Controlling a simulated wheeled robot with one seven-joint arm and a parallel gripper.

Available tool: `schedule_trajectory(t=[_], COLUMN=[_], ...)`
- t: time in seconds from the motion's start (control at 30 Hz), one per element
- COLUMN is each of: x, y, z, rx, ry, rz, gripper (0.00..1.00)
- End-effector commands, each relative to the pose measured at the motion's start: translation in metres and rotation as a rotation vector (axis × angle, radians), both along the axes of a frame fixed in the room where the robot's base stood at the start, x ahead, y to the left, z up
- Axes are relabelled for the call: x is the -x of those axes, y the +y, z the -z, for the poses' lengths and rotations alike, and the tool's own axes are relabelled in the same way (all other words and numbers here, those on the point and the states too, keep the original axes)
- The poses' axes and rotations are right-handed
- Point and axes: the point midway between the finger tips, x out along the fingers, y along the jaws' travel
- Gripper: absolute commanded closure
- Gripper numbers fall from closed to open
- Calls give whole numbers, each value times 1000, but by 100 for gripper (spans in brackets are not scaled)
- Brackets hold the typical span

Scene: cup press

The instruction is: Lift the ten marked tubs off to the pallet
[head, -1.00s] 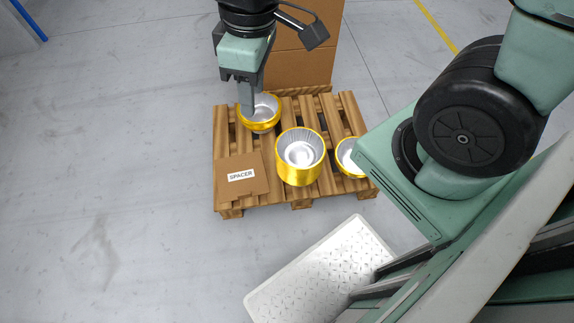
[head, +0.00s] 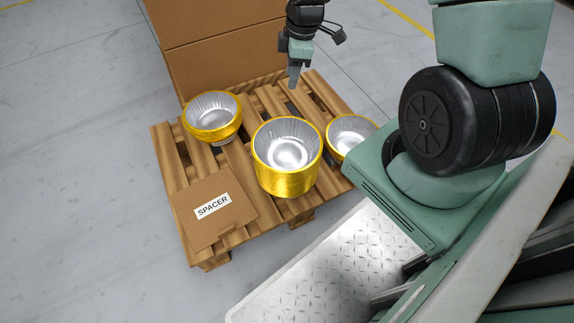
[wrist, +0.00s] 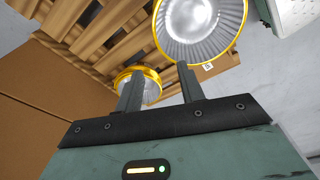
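Three gold-rimmed, silver-lined tubs or tub stacks stand on the wooden pallet (head: 165,155). The left tub (head: 213,117) is at the back left, the tall middle one (head: 287,178) near the centre, and the right one (head: 347,134) is partly hidden by my arm. How many are nested in each cannot be told. My gripper (head: 293,84) is in the air beyond the middle tub, clear of all three. In the wrist view my gripper (wrist: 158,76) has its fingers apart with nothing held.
A brown flap marked SPACER (head: 212,208) lies at the pallet's front left. A tall cardboard box (head: 230,50) stands at the pallet's back. A white textured platform (head: 325,270) is in front. The floor at left is clear.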

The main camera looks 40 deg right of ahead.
Motion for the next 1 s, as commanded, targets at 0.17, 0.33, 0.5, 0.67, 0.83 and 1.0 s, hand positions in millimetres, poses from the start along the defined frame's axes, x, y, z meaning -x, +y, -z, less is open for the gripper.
schedule_trajectory(t=[0.17, 0.33, 0.5, 0.67, 0.83, 1.0], x=[-2, -5, -8, -10, -11, -12], y=[1, 5, 10, 12, 13, 12], z=[31, 67, 100, 119, 125, 140], rx=[0, 0, 1, 0, 1, 1], ry=[2, 2, 1, 0, -1, -1], rz=[-4, -4, -3, -2, -2, -2], gripper=[61, 61, 61, 61, 61, 61])
